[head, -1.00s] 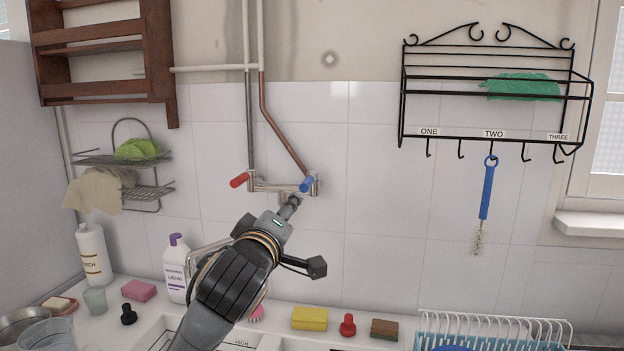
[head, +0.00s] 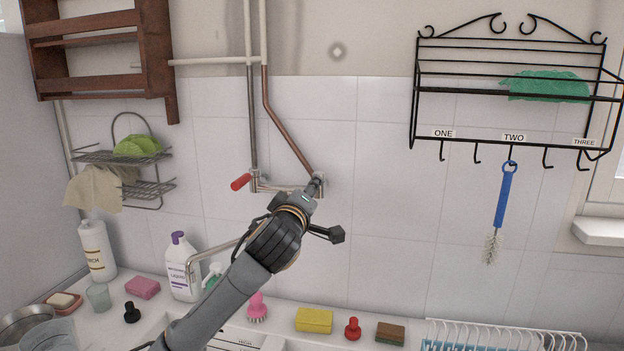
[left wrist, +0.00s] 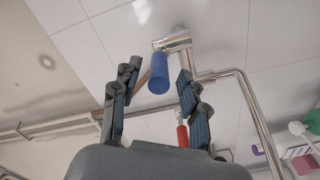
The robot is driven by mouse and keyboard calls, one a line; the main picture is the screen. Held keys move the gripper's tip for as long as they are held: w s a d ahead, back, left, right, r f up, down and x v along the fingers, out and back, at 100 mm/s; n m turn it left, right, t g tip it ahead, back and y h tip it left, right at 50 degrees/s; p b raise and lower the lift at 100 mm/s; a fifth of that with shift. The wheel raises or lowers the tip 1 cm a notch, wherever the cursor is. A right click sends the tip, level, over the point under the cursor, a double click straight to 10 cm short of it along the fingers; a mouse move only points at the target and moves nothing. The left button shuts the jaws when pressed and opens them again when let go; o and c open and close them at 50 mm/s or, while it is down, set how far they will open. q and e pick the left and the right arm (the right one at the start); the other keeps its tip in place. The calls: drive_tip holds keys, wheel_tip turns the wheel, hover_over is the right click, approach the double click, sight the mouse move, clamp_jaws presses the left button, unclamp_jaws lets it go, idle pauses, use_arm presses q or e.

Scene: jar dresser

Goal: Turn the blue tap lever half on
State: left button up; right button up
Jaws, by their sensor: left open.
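The blue tap lever (left wrist: 158,74) shows in the left wrist view as a blue cylinder on the chrome tap body (left wrist: 178,42). My left gripper (left wrist: 157,92) is open, with one finger on each side of the lever; I cannot tell whether either touches it. In the head view my left gripper (head: 308,190) is at the right end of the tap and hides the blue lever. The red lever (head: 241,182) is on the tap's left end and also shows in the left wrist view (left wrist: 182,136). My right gripper is not in view.
The chrome spout (head: 215,248) reaches down to the left, beside my left arm. A white bottle with a purple cap (head: 182,268) stands below it. A copper pipe (head: 287,130) runs down to the tap. A black rack (head: 515,95) hangs at the right.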

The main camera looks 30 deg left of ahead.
use_arm(q)
drive_tip(key=shift+r+p+x, duration=0.2)
drive_tip(key=shift+p+x, duration=0.15)
drive_tip(key=shift+x, duration=0.8)
drive_tip(key=shift+w+a+f, duration=0.15)
drive_tip(key=shift+w, duration=0.45)
clamp_jaws()
